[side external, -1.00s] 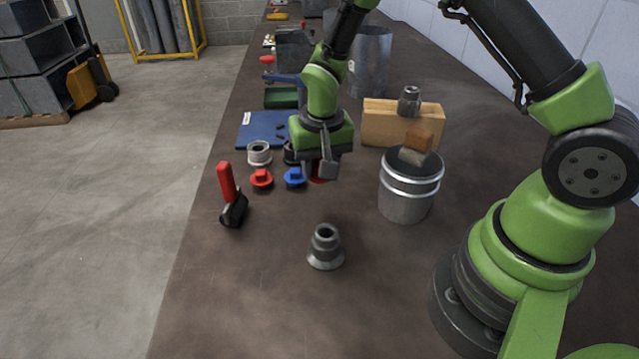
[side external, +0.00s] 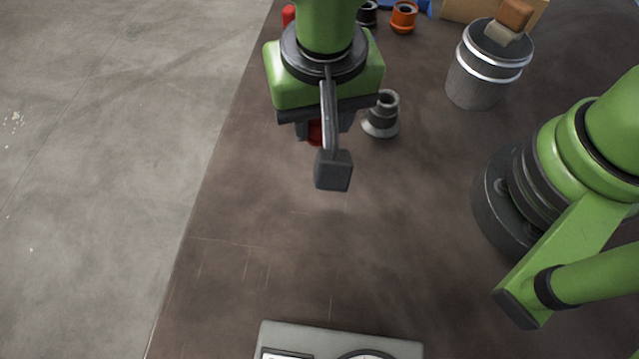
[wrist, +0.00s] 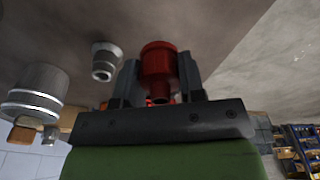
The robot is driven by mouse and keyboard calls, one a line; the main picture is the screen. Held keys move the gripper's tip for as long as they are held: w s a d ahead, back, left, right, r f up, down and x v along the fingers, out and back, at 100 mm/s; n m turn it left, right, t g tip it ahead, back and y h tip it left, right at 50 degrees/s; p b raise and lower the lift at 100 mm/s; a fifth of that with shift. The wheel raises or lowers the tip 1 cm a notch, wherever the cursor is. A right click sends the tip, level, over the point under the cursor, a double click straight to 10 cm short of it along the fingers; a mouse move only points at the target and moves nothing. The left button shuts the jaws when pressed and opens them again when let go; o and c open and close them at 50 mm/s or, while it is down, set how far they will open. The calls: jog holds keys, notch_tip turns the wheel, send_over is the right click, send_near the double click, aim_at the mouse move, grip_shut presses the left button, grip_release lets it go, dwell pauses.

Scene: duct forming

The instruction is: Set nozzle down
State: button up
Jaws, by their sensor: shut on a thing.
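A red nozzle (wrist: 159,62) sits between the two fingers of my gripper (wrist: 158,77) in the wrist view. In the side view only a small part of the red nozzle (side external: 315,132) shows, behind my gripper (side external: 325,150). My gripper is shut on it and holds it over the brown bench (side external: 240,240). How high it is above the bench I cannot tell. A grey flared fitting (side external: 381,115) stands upright on the bench, just right of my gripper in the side view. It also shows in the wrist view (wrist: 105,60).
A metal canister (side external: 485,75) with a brush-like block (side external: 512,18) on top stands at the right. An orange ring-shaped part (side external: 403,16) is at the back. A grey plate-like device (side external: 300,335) lies at the front edge of view. The bench between is bare.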

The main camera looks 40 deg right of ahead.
aim_at(319, 193)
jog(key=f, duration=0.3)
jog(key=s+a+f, duration=0.1)
jog(key=f, duration=0.2)
jog(key=s+f, duration=0.1)
jog(key=f, duration=0.3)
jog(key=shift+s+a, duration=0.15)
jog(key=shift+a, duration=0.25)
jog(key=shift+f, duration=0.2)
jog(key=o, duration=0.9)
jog(key=shift+r, duration=0.1)
notch_tip(319, 193, up, 12)
jog(key=s, duration=0.1)
jog(key=shift+s+a, duration=0.15)
jog(key=shift+a, duration=0.1)
jog(key=shift+r, duration=0.1)
